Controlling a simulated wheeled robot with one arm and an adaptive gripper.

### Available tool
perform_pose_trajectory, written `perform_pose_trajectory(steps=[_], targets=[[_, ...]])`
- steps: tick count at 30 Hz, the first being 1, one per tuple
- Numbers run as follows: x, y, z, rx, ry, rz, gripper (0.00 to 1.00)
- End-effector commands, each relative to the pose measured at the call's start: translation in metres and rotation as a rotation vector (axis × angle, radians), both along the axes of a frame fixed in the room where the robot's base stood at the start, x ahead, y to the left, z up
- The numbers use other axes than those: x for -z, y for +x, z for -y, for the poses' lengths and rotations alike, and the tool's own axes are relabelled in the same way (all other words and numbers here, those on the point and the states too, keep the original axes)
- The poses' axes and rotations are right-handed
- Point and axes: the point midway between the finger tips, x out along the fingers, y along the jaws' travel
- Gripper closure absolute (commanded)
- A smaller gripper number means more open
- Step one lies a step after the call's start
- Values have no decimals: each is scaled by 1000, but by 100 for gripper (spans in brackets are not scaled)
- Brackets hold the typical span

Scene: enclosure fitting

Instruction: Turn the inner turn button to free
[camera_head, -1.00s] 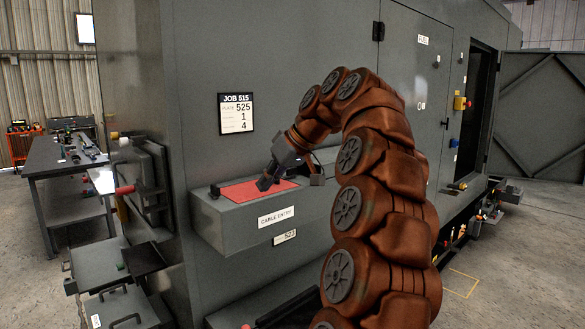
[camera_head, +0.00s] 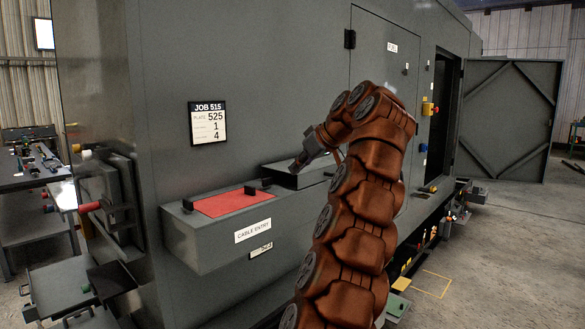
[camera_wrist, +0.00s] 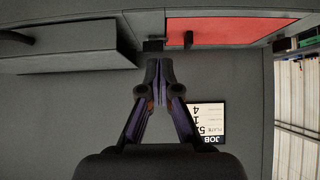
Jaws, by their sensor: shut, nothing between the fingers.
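A red plate (camera_head: 222,204) lies on top of the grey cable entry box (camera_head: 190,235), and it also shows in the wrist view (camera_wrist: 235,30). A small black turn button (camera_head: 250,190) stands at the plate's right end, and another (camera_head: 187,205) at its left end. In the wrist view the right-end button (camera_wrist: 188,39) shows against the red. Which way each is turned is too small to tell. My gripper (camera_head: 297,169) is shut and empty, above and right of the right-end button. In the wrist view its fingertips (camera_wrist: 158,62) meet, apart from the button.
A small dark block (camera_wrist: 153,45) sits beside the plate's end. A raised dark box (camera_head: 292,176) stands to the right, also large in the wrist view (camera_wrist: 75,45). The JOB 515 sign (camera_head: 208,123) hangs on the grey wall behind. Floor at right is mostly clear.

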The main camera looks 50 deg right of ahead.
Motion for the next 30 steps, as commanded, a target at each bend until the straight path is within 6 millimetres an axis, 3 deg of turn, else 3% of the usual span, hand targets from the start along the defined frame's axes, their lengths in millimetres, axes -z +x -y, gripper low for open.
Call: perform_pose_trajectory(steps=[26, 30], targets=[[54, 62, -3, -9, 2, -4, 100], [53, 79, -2, -8, 0, -6, 100]])
